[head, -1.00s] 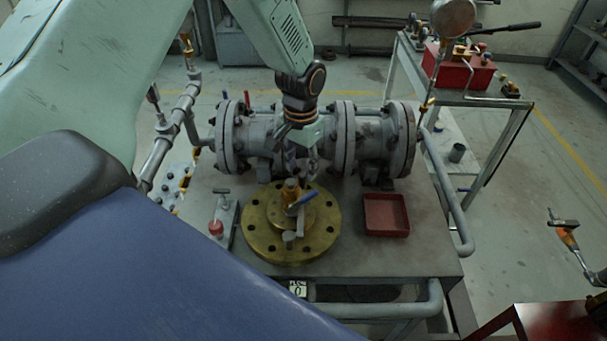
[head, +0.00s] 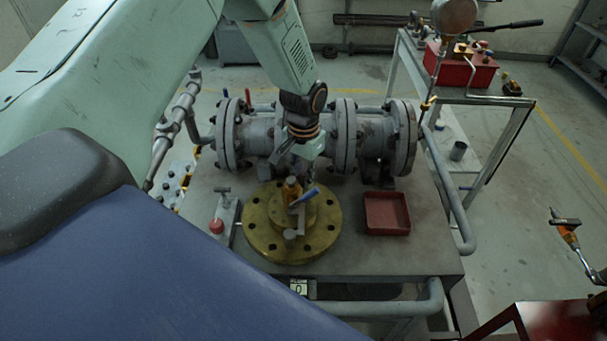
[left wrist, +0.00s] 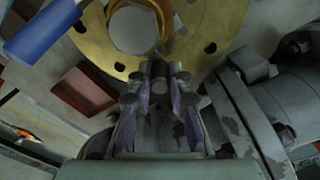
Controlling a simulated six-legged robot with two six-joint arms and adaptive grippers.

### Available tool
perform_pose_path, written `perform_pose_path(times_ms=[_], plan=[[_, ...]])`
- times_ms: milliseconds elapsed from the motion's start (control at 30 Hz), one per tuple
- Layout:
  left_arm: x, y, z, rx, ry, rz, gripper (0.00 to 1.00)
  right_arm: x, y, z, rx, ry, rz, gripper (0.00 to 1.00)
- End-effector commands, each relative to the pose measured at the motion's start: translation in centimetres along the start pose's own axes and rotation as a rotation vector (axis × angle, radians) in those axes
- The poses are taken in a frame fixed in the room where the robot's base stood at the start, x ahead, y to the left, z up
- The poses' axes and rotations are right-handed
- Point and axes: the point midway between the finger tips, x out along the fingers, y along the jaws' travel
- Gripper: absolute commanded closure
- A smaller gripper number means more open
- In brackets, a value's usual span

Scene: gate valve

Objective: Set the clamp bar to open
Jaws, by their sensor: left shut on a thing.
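A brass flange (head: 265,240) lies on the bench, with a central nut and a blue-handled lever (head: 305,197) on a grey bar (head: 300,218). I cannot tell for sure which part is the clamp bar. My left gripper (head: 294,176) points down just behind the nut, in front of the grey pipe body. In the left wrist view my fingers (left wrist: 158,75) are close together at the flange's edge, shut on a small grey part that is mostly hidden. The blue handle (left wrist: 45,30) and the nut (left wrist: 137,28) show beyond them, apart from the fingers.
A flanged pipe body (head: 375,140) crosses the bench behind the brass flange. A small red tray (head: 386,213) stands to the right, and a red-knobbed fixture (head: 217,226) to the left. The bench front is clear.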

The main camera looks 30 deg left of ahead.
Motion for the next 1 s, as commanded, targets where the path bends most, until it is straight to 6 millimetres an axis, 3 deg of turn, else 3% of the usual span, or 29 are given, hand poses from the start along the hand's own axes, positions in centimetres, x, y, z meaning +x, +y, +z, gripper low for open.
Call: perform_pose_path(times_ms=[133, 733, 1000], plan=[[0.0, 0.0, 0.0, 0.000, 0.001, 0.000, 1.00, 0.0, 0.0, 0.0, 0.000, 0.000, 0.000, 1.00], [0.0, 0.1, 0.0, 0.006, -0.001, 0.000, 1.00, 0.0, 0.0, 0.0, 0.000, 0.000, 0.000, 1.00], [0.0, 1.4, -0.5, 0.106, -0.001, -0.002, 1.00, 0.4, 0.0, 0.0, 0.000, 0.000, 0.000, 1.00]])
